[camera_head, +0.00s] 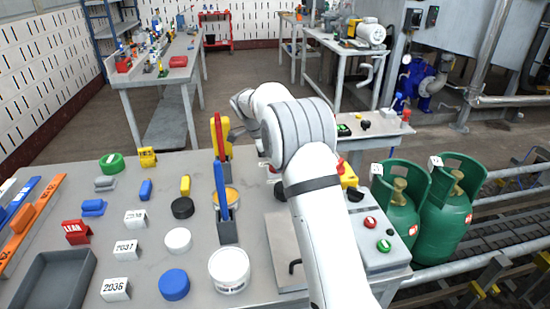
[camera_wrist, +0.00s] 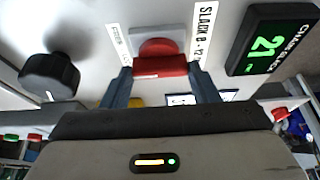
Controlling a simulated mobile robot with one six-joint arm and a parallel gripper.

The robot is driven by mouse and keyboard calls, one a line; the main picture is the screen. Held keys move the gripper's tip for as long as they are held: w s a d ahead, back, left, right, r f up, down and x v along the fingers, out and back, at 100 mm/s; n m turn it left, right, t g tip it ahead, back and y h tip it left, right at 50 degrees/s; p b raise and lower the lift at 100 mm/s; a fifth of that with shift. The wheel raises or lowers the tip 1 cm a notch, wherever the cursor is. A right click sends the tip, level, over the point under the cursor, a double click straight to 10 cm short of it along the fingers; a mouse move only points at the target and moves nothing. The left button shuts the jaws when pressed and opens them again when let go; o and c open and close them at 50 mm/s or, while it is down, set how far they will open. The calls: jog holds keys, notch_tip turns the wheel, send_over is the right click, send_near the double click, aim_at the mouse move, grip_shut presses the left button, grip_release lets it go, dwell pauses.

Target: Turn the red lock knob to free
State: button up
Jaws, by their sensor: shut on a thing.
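The red lock knob (camera_wrist: 158,47) shows in the wrist view, on a pale square plate on a light panel (camera_wrist: 215,22). My gripper (camera_wrist: 160,72) has one finger on each side of the knob's red bar and is shut on it. The bar lies roughly level across the picture, between the fingertips. In the head view my white arm hides the gripper and the knob.
In the head view, red and green buttons (camera_head: 370,222) are on a box right of my arm. Green gas cylinders (camera_head: 440,215) stand beyond.

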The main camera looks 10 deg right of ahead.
dwell(0.3)
jog(key=o, duration=1)
notch_tip(320, 180, up, 10)
jog(key=shift+p, duration=0.65)
